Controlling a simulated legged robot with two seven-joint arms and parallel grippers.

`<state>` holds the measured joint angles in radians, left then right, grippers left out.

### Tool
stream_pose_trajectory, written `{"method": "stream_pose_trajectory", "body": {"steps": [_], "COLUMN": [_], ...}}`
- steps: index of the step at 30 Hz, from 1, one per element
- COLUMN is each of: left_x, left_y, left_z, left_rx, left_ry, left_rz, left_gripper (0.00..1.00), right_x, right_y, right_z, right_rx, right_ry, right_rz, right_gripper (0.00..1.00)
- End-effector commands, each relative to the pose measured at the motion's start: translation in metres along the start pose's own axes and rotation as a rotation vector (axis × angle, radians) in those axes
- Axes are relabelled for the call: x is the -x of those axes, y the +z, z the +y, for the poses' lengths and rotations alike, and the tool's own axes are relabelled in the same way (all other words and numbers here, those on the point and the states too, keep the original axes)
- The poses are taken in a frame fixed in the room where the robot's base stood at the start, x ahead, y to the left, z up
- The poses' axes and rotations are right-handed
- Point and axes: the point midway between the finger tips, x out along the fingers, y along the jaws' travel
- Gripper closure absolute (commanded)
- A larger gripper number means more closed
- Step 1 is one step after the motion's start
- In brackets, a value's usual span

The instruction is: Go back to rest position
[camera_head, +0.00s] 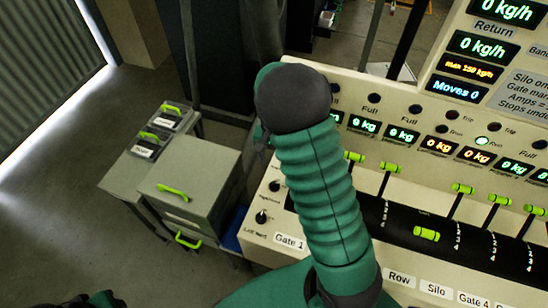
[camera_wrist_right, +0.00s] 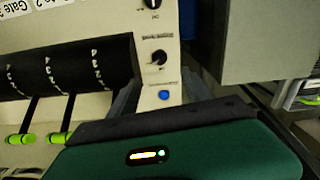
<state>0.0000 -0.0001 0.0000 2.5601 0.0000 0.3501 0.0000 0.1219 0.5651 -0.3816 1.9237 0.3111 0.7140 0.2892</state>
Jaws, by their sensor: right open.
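My right arm (camera_head: 318,185), green and ribbed with a dark rounded end, rises from the bottom of the head view in front of the control panel (camera_head: 262,226). My right gripper (camera_head: 264,138) is mostly hidden behind that dark end. In the right wrist view, the green wrist housing fills the bottom, and dark finger parts (camera_wrist_right: 195,98) spread apart beyond it, near the panel's corner with knobs and a blue button (camera_wrist_right: 165,95). I see nothing held. A dark shape at the bottom left of the head view may be part of my left arm; its gripper cannot be made out.
The panel carries several green-handled levers (camera_head: 390,167), knobs and lit displays (camera_head: 484,45). A grey cabinet (camera_head: 190,180) with green handles stands left of it, beside a lower unit with two labelled boxes (camera_head: 150,147). The floor (camera_head: 60,190) at the left is clear.

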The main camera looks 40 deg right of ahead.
Motion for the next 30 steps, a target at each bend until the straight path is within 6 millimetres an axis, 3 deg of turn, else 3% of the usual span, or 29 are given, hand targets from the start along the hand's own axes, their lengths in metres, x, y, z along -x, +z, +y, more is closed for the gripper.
{"method": "stream_pose_trajectory", "body": {"steps": [6,17,20,23,27,30], "left_x": [-0.002,-0.002,-0.007,-0.026,-0.057,-0.072], "left_y": [0.001,0.000,0.002,0.006,0.014,0.017], "left_z": [0.000,0.000,0.000,0.000,0.000,0.000], "left_rx": [0.000,0.000,0.000,0.000,0.000,0.000], "left_ry": [0.000,0.000,0.000,0.000,0.000,0.000], "left_rz": [0.000,0.000,0.000,0.000,-0.001,0.000], "left_gripper": [0.64,0.64,0.64,0.64,0.64,0.64], "right_x": [0.018,0.019,0.014,0.001,-0.019,-0.029], "right_y": [0.000,0.000,0.008,0.041,0.114,0.157], "right_z": [0.000,0.000,-0.003,-0.015,-0.030,-0.032], "right_rx": [0.000,0.000,0.032,0.175,0.535,0.773], "right_ry": [0.001,0.001,-0.006,-0.033,-0.081,-0.102], "right_rz": [-0.001,-0.001,0.002,0.020,0.093,0.159], "right_gripper": [0.43,0.43,0.43,0.43,0.43,0.43]}}
